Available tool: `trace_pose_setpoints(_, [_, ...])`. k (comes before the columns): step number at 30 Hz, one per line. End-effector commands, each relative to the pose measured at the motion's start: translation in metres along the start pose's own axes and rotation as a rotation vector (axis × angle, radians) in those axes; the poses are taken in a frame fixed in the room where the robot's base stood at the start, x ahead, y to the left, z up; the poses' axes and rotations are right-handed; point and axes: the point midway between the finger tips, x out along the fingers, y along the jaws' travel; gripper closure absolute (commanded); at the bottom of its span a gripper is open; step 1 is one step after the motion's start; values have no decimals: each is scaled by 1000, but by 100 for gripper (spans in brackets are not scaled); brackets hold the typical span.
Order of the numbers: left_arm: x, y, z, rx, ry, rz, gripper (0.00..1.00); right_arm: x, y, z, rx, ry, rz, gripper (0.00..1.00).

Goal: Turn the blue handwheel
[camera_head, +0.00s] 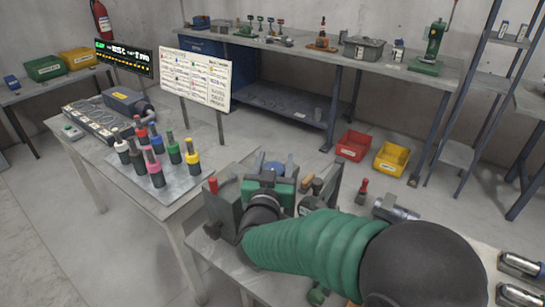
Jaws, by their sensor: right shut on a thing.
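The blue handwheel (273,167) shows as a small patch of blue just beyond my right gripper (270,177), on the grey machine on the near bench. My right arm comes in from the lower right with a green ribbed sleeve. The gripper's green and dark body hides most of the wheel. The jaws are shut at the wheel, and the fingertips are partly hidden. My left gripper is not in view.
A red-topped grey block (222,200) stands left of the gripper. A tray of several coloured-handled tools (160,185) lies on the left table. Loose tools and a metal cylinder (395,208) lie to the right. Red (354,145) and yellow bins (391,158) are on the floor behind.

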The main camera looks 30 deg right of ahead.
Motion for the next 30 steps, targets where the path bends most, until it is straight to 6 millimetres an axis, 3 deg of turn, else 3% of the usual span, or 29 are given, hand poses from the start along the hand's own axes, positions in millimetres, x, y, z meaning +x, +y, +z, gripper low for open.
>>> trace_pose_setpoints(30, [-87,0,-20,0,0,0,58,-13,23,-2,-1,-3,964,86])
